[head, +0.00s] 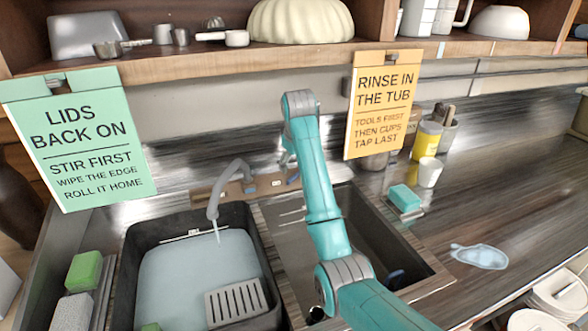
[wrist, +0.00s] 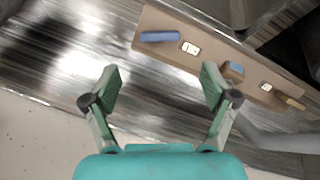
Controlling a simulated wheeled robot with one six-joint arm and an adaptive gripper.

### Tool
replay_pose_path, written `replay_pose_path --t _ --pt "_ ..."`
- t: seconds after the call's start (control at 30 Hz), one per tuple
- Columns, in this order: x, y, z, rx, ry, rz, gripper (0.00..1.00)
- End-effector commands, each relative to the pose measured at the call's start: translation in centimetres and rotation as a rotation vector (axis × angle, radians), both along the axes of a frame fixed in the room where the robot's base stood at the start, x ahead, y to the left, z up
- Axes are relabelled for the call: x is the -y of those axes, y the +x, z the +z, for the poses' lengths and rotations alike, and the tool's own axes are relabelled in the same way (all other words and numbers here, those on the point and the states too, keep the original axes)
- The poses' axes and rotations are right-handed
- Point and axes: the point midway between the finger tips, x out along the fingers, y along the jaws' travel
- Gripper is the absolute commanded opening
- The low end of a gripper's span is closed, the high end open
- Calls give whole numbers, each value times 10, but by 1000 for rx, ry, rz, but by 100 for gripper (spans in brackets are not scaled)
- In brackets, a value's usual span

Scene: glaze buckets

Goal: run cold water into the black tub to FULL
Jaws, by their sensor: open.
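The black tub (head: 129,262) stands in the left basin with pale blue water (head: 200,265) in it. A white mark (head: 194,233) shows on its far inner wall, close above the water; its lettering is too small to read. A thin stream falls from the grey tap (head: 214,200) into the tub. The tap board (wrist: 212,58) carries a blue handle (wrist: 160,37), a block with a blue face (wrist: 233,71) and a brown lever (wrist: 291,101). My gripper (wrist: 160,88) is open and empty, apart from the handles; my arm mostly hides it in the head view.
A grey slotted piece (head: 236,303) sits in the tub's front right. The right basin (head: 395,262) is beneath my arm. Two hanging signs (head: 80,140) flank the arm. A teal sponge (head: 404,198), white cup (head: 429,172) and puddle (head: 480,257) are on the right counter.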

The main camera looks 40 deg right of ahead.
Motion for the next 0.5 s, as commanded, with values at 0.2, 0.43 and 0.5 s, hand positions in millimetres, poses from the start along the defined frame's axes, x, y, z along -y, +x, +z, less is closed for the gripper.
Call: replay_pose_path --t 0.2,0.43,0.5 --pt "-5 -7 19 0 0 0 85" --pt "-6 -9 22 -1 0 1 85" --pt "-5 -9 22 -1 0 1 85"
